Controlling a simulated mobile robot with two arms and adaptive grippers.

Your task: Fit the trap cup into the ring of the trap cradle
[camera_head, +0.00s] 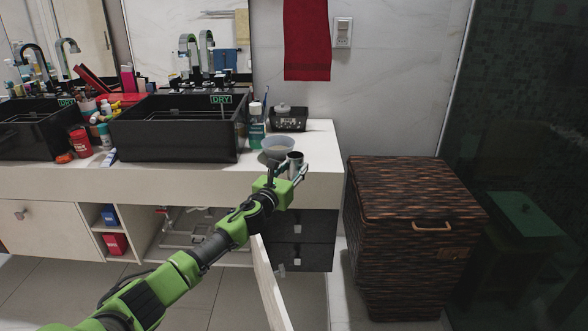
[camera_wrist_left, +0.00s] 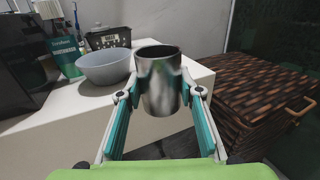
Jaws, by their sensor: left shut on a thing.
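My left gripper (camera_head: 287,174) is shut on a metal cup, which I take to be the trap cup (camera_head: 295,158). In the left wrist view the silvery cup (camera_wrist_left: 160,88) stands upright with its open mouth up, between the two fingers (camera_wrist_left: 161,94). The cup is at the front right edge of the counter; I cannot tell whether it touches the top. I cannot make out the trap cradle or its ring for sure. Pale pipe-like parts (camera_head: 190,226) show in the open cabinet below the sink, partly hidden by my arm. My right gripper is not in view.
A grey bowl (camera_head: 277,146) is on the counter (camera_head: 322,150) just behind the cup. A black sink (camera_head: 180,137), a teal bottle (camera_head: 257,133) and a black basket (camera_head: 288,119) are nearby. A wicker hamper (camera_head: 410,230) stands right of the counter. An open cabinet door (camera_head: 268,285) juts forward.

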